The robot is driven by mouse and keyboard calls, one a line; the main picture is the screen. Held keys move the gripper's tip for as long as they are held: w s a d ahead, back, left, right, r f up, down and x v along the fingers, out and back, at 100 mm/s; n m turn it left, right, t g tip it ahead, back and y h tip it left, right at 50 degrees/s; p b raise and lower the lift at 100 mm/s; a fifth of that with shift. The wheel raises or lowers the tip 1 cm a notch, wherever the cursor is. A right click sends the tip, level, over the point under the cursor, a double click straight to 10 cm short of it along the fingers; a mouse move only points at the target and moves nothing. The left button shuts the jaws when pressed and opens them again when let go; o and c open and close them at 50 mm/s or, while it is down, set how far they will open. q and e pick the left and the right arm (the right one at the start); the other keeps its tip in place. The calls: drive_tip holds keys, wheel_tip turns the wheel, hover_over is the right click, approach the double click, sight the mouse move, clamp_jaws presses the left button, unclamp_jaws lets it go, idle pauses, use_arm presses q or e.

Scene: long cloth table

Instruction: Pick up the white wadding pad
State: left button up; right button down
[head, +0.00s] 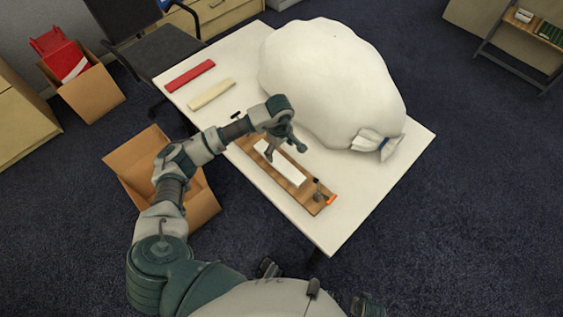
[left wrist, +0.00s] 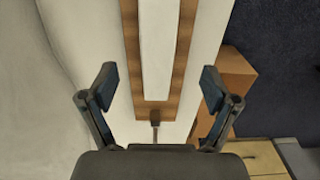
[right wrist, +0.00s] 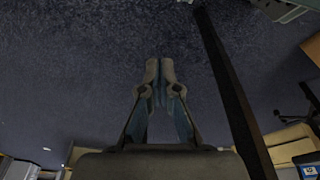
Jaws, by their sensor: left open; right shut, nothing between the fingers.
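The white wadding pad (head: 281,164) is a long white strip lying in a wooden board (head: 314,208) on the table. My left gripper (head: 285,150) is open and empty over the pad, hiding part of it. In the left wrist view the pad (left wrist: 158,45) runs lengthwise between the open fingers (left wrist: 157,88), with the wooden rim (left wrist: 186,50) around it; I cannot tell the exact height above it. My right gripper (right wrist: 158,80) is shut and empty, away from the pad, over the dark carpet.
A huge white sack (head: 330,75) fills the table's (head: 405,160) far side. Red (head: 190,76) and cream (head: 212,94) strips lie at the left end. A small upright fitting (head: 318,190) stands on the board's near end. An open cardboard box (head: 135,160) is on the floor at left.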

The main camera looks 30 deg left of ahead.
sight(279, 161)
use_arm(q)
wheel_tip(279, 161, down, 3)
drive_tip(key=shift+r, duration=0.1)
drive_tip(key=shift+a+f, duration=0.3)
drive_tip(key=shift+f, duration=0.3)
drive_tip(key=f, duration=0.4)
drive_tip(key=shift+w+a+b, duration=0.1)
drive_tip(key=shift+w+b, duration=0.15)
drive_tip(key=shift+b, duration=0.05)
drive_tip(key=shift+f, duration=0.3)
drive_tip(key=shift+d+r, duration=0.1)
drive_tip(key=shift+d, duration=0.1)
use_arm(e)
wheel_tip(279, 161, up, 2)
drive_tip(key=shift+w+a+r, duration=0.1)
drive_tip(key=shift+w+r, duration=0.05)
drive_tip(key=shift+r, duration=0.1)
use_arm(q)
drive_tip(key=c, duration=0.8)
drive_tip(key=shift+a, duration=0.15)
drive_tip(key=shift+c, duration=1.1)
use_arm(e)
drive_tip(key=shift+f, duration=0.15)
